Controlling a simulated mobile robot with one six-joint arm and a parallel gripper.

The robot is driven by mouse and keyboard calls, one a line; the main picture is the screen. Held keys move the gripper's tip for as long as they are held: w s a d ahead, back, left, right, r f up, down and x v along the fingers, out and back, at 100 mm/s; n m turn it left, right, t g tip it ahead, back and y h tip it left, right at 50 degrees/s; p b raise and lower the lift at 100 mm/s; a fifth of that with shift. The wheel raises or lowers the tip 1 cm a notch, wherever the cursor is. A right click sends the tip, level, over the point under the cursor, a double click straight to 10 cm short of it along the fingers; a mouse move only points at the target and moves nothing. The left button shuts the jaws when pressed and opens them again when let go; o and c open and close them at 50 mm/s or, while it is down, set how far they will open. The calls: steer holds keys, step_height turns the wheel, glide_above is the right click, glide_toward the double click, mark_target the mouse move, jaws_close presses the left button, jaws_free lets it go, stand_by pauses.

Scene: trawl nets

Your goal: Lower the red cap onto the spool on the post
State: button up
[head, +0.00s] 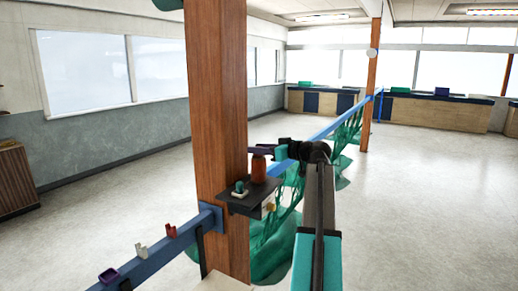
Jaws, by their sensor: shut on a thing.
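A brown-orange spool (259,171) stands upright on a small black shelf (240,203) fixed to the large wooden post (218,120). My gripper (261,151) is at the end of my arm, directly above the top of the spool. It is shut on the red cap, which is too small and too covered by the fingers to make out. I cannot tell whether the cap touches the spool or is a little above it.
A small teal-and-white item (240,188) stands on the shelf left of the spool. A blue rail (150,262) carries red, white and purple holders. Green netting (270,255) hangs behind the shelf. Open floor (440,200) lies to the right.

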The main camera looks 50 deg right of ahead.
steer(key=o, duration=1.1)
steer(key=shift+s, duration=0.15)
steer(key=s+d+r+b, duration=0.1)
steer(key=s+b, duration=0.3)
steer(key=s, duration=0.9)
steer(key=shift+s+d+r+b, duration=0.15)
steer(key=shift+d+r+b, duration=0.05)
steer(key=shift+r+b, duration=0.25)
